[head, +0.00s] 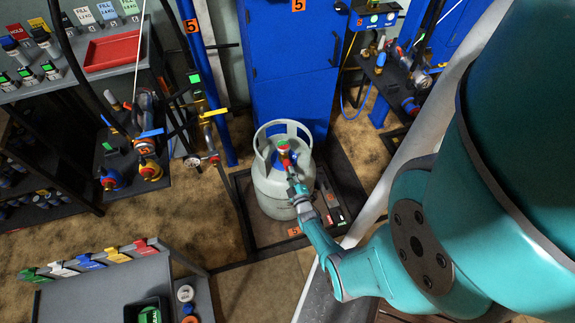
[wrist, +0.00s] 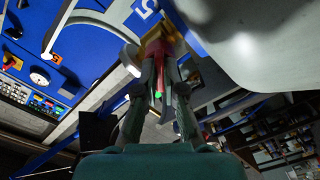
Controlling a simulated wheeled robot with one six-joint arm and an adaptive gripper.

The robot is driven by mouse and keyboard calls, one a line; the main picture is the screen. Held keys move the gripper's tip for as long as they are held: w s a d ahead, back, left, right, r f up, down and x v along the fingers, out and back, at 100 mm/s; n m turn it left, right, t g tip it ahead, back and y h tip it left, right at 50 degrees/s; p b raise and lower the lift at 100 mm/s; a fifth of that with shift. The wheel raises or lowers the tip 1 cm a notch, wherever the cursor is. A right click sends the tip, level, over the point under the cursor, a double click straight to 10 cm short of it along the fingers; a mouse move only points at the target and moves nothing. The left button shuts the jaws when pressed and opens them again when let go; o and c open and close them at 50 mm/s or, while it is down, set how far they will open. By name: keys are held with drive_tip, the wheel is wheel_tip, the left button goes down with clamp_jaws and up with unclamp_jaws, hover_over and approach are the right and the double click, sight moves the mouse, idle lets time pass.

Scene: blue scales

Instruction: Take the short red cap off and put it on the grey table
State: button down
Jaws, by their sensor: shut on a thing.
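A pale grey gas cylinder (head: 270,190) with a ring-shaped collar stands upright on a dark scale platform (head: 240,205) in the head view. My gripper (head: 291,172) is at its valve, inside the collar opening. A short red cap (head: 284,147) shows at the fingertips. In the wrist view my gripper (wrist: 159,90) has its fingers closed on both sides of the red cap (wrist: 156,70), beside a brass-yellow valve part (wrist: 155,45). I cannot tell whether the cap is still seated. A grey table (head: 95,292) is at the lower left.
The grey table carries coloured tags (head: 90,260) along its back edge and a dark bin (head: 147,311). A grey shelf with a red tray (head: 112,50) is at the upper left. A blue cabinet (head: 290,65) and blue post (head: 207,80) stand behind the cylinder.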

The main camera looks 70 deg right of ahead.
drive_tip(key=shift+n, duration=1.2)
drive_tip(key=shift+s, duration=0.1)
drive_tip(key=shift+s+a, duration=0.35)
drive_tip(key=shift+a, duration=0.15)
drive_tip(key=shift+s+a, duration=0.25)
drive_tip(key=shift+s+a, duration=0.35)
drive_tip(key=shift+a, duration=0.1)
drive_tip(key=shift+v, duration=2.95)
